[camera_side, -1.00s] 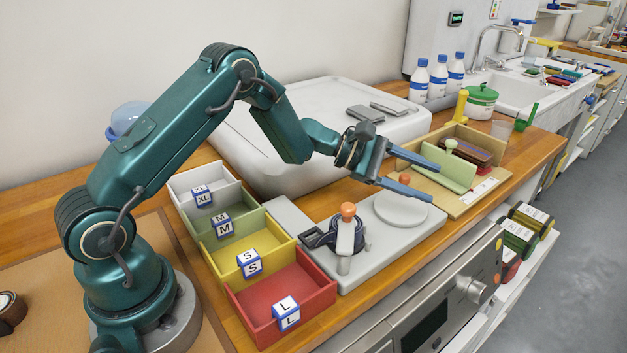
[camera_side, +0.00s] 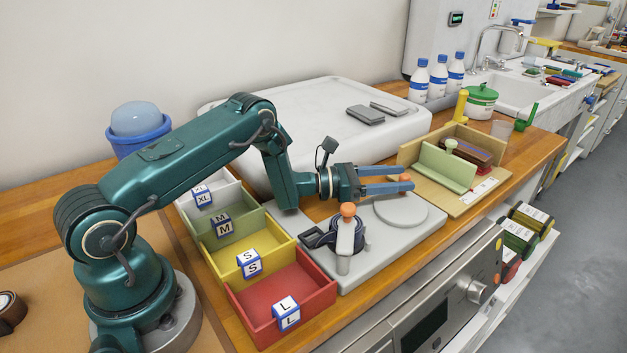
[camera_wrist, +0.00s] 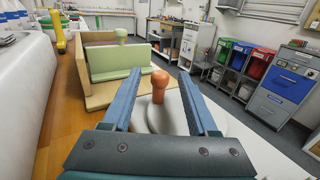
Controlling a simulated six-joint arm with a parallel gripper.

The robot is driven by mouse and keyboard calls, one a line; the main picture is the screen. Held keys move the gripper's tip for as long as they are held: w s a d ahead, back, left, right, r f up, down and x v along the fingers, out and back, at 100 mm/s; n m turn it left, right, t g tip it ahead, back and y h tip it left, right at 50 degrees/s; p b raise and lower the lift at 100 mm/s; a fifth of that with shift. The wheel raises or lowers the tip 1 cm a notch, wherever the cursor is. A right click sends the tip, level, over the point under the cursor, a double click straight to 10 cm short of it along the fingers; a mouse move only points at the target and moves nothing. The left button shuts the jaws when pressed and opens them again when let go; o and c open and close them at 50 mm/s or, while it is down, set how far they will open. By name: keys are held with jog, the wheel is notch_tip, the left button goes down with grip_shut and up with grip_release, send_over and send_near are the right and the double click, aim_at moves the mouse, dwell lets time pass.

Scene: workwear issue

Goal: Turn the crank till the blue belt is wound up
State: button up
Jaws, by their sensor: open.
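My gripper (camera_side: 408,177) is open above the grey winder base (camera_side: 375,254). Its blue fingers reach over the round grey disc (camera_side: 402,211). An orange knob (camera_side: 404,178) shows near the fingertips; in the wrist view this knob (camera_wrist: 160,80) stands between the two fingers with a gap on each side. How much belt is wound I cannot tell.
A row of coloured bins, the red one (camera_side: 328,277) nearest, stands left of the base. A wooden tray (camera_side: 437,204) with a green divider stands to the right. A large white case (camera_side: 300,125) is behind. The oven front drops away in front.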

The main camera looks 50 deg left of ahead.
jog(key=shift+x, duration=1.05)
grip_shut()
jog(key=shift+y, duration=0.3)
jog(key=shift+s+a+r+n+t+y, duration=0.1)
jog(key=shift+s+a+n+t+y, duration=0.1)
jog(key=shift+n+t+y, duration=0.45)
grip_release()
